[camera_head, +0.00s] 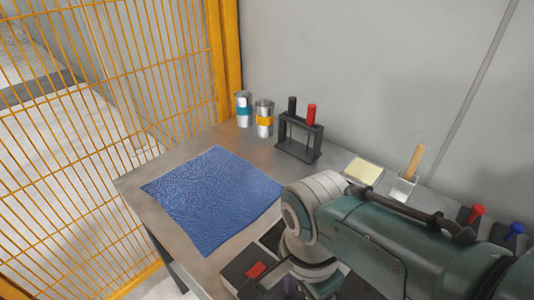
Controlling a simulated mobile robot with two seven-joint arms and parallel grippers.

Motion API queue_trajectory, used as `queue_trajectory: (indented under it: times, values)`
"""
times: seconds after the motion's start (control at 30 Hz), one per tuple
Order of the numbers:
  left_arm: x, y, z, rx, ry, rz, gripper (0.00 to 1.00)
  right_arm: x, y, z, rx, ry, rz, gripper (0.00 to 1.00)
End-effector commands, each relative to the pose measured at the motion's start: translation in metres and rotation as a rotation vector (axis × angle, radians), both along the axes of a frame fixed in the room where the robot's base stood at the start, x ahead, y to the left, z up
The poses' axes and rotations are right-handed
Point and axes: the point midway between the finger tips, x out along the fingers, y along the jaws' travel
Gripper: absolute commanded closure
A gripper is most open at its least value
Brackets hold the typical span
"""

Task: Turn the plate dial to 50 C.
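I cannot make out the plate dial; my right arm, coming in from the right, covers the front right of the table. Dark flat surfaces with a small red patch (256,269) show at the bottom, beside the arm's wrist; I cannot tell whether they belong to the plate. My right gripper (284,286) is mostly hidden under the wrist at the bottom edge, and its fingers cannot be read. My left gripper is not in view.
A blue textured mat (213,199) lies on the grey table (150,207). Two cans (264,119), a black rack (300,138) with a red-capped item (311,115), a pale yellow block (362,171) and a wooden-handled tool (414,162) line the wall. A yellow mesh fence (110,110) stands left.

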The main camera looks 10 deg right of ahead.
Motion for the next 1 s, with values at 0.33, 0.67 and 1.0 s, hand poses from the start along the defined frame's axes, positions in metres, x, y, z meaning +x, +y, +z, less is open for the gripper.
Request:
queue_trajectory:
  times: [0.33,0.67,1.0]
  values:
    - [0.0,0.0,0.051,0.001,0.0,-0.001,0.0,0.004,0.002,0.074,0.001,-0.004,-0.001,0.32]
    - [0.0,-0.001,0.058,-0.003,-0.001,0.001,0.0,0.005,0.002,0.093,0.0,0.0,0.0,0.32]
    - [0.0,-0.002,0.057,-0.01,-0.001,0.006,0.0,0.005,0.001,0.092,0.0,-0.001,0.002,0.32]
